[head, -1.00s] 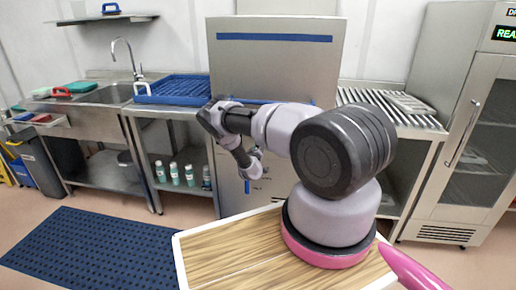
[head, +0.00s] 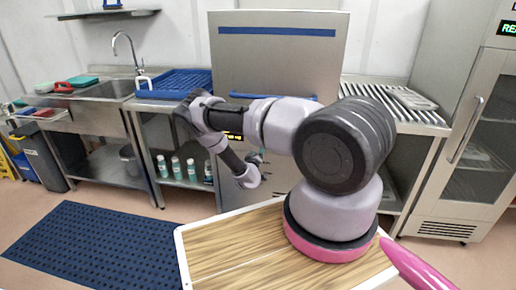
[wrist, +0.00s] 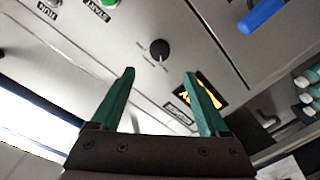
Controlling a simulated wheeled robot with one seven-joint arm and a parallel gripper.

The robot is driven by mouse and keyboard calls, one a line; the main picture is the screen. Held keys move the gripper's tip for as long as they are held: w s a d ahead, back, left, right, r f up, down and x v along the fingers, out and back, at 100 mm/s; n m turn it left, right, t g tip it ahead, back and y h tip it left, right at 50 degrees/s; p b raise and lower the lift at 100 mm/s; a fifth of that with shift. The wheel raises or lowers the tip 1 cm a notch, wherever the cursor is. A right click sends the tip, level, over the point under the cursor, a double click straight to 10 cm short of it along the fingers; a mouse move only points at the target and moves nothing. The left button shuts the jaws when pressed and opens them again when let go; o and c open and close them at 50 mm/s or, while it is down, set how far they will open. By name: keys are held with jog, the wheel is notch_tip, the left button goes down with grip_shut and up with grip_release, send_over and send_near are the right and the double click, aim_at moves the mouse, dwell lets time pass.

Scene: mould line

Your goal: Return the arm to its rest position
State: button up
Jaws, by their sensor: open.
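My arm (head: 283,124) is mounted on a wood-topped base and reaches out bent, with its elbow to the left and its wrist folded down and back to the right. My gripper (wrist: 159,73) has two green fingers spread apart with nothing between them. In the head view it is mostly hidden behind the wrist. In the wrist view the fingers point toward a steel panel with a black knob (wrist: 159,49), a lit yellow display (wrist: 207,91) and a green button (wrist: 108,2). I cannot tell the exact gap to the panel.
A tall steel machine (head: 280,60) with a blue stripe stands ahead. A blue rack (head: 175,86) sits on the counter to its left, beside a sink (head: 105,90). Bottles (head: 177,168) stand on the shelf below. A glass-door cabinet (head: 480,130) stands at right. A blue floor mat (head: 95,245) lies at left.

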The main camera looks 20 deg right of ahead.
jog(key=shift+s+a, duration=0.25)
jog(key=shift+s, duration=0.1)
jog(key=w+a+r+m+g, duration=0.1)
jog(key=w+r+m+g, duration=0.3)
jog(key=r, duration=0.6)
jog(key=s+a+r+m+g+y, duration=0.1)
jog(key=s+a+r+y, duration=0.15)
jog(key=r, duration=0.75)
jog(key=s+a+r+m+y, duration=0.2)
jog(key=a+r+y, duration=0.1)
jog(key=r, duration=0.7)
jog(key=s+a+r+m+g+y, duration=0.1)
jog(key=s+a+r+y, duration=0.15)
jog(key=r, duration=0.85)
jog(key=s+a+r+y, duration=0.2)
jog(key=s+r, duration=0.4)
jog(key=s, duration=0.2)
jog(key=s+a+r+y, duration=0.1)
jog(key=s+a+r, duration=0.2)
jog(key=s+r, duration=0.4)
jog(key=s+a+r+n+g, duration=0.1)
jog(key=s, duration=1)
jog(key=s+r+n+g, duration=0.1)
jog(key=s, duration=1)
jog(key=shift+a+r, duration=0.35)
